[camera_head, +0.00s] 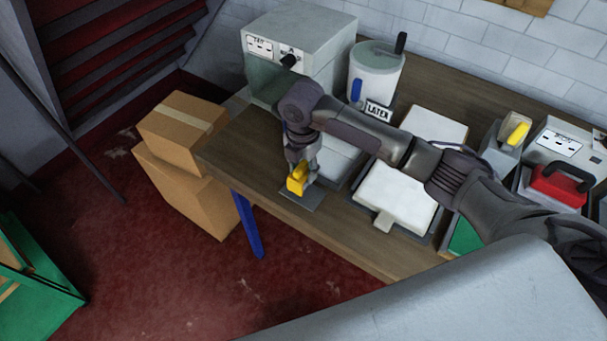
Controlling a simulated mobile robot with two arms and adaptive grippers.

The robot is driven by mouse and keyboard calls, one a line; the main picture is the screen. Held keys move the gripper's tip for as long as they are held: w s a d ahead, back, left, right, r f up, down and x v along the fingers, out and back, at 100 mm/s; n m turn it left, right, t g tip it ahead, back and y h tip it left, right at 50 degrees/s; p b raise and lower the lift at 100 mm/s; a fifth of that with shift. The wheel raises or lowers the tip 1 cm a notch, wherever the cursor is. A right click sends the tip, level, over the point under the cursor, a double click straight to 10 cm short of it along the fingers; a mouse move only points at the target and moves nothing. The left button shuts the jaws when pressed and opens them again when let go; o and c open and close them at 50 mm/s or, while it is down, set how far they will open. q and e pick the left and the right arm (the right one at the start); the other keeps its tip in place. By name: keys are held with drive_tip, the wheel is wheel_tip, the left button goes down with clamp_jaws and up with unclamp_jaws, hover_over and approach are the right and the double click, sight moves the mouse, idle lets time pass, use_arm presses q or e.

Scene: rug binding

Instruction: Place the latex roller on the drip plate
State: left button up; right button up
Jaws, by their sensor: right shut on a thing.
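My right gripper (301,168) reaches in from the right and points down near the front left edge of the wooden table. It is shut on a yellow piece (295,182), which I take to be the latex roller's handle; the fingers hide part of it. A flat dark grey plate (312,198), which looks like the drip plate, lies right under it at the table edge. The roller's lower end is too small to tell whether it touches the plate. My left gripper is not in view.
A grey box machine (300,40) and a white LATEX canister (376,72) stand at the back. A white pad in a dark tray (398,195) lies to the right. Cardboard boxes (185,135) stand left of the table.

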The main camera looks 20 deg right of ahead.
sight(304, 179)
wheel_tip(304, 179, down, 3)
drive_tip(key=shift+f+p, duration=0.15)
drive_tip(key=shift+p, duration=0.4)
drive_tip(key=shift+f, duration=0.1)
drive_tip(key=shift+f, duration=0.1)
drive_tip(key=shift+f, duration=0.1)
drive_tip(key=o, duration=1.1)
drive_tip(key=shift+s, duration=0.1)
wheel_tip(304, 179, up, 12)
drive_tip(key=shift+r+b, duration=0.2)
drive_tip(key=shift+b, duration=1)
